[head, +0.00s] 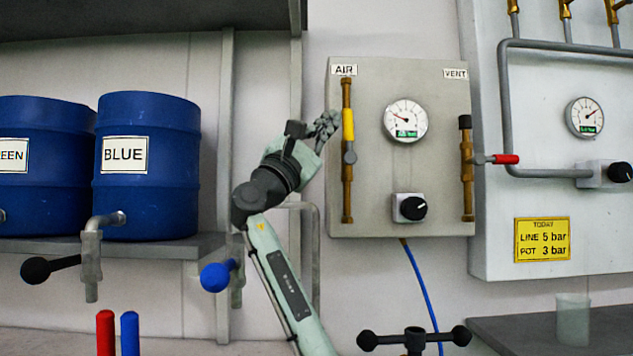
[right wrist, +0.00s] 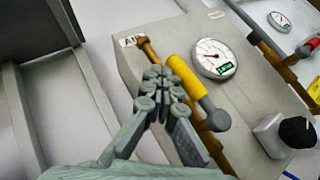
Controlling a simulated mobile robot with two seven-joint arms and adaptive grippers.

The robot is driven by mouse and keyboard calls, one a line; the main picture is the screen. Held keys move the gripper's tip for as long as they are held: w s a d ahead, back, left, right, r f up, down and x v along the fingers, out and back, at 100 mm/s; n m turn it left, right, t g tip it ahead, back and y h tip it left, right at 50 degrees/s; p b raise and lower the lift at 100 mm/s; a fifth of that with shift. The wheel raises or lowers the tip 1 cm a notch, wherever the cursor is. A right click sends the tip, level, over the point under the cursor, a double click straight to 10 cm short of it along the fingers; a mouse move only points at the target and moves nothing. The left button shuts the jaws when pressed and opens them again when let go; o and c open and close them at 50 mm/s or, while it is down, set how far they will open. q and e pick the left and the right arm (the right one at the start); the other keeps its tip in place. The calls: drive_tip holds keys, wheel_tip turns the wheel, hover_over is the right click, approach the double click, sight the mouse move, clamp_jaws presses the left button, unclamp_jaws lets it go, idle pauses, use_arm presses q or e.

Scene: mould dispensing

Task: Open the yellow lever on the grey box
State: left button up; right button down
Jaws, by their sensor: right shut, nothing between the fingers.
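The grey box (head: 372,180) hangs on the wall with an AIR label at its upper left and a VENT label at its upper right. The yellow lever (head: 348,125) stands upright along the brass AIR pipe, its grey pivot at its lower end. My right gripper (head: 328,122) is just left of the lever, near the box's left edge. In the right wrist view its fingers (right wrist: 165,88) are shut with nothing between them, close beside the yellow lever (right wrist: 180,76). I cannot tell whether they touch it. My left gripper is not in view.
A round gauge (head: 406,120) and a black knob (head: 413,208) sit on the box. A red lever (head: 505,159) points right from the VENT pipe. Blue drums (head: 150,195) stand on a shelf at left. A black T-handle (head: 414,340) is below the box.

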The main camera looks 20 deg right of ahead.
wheel_tip(320, 180, up, 10)
idle(0.6)
drive_tip(key=shift+f, duration=0.1)
idle(0.3)
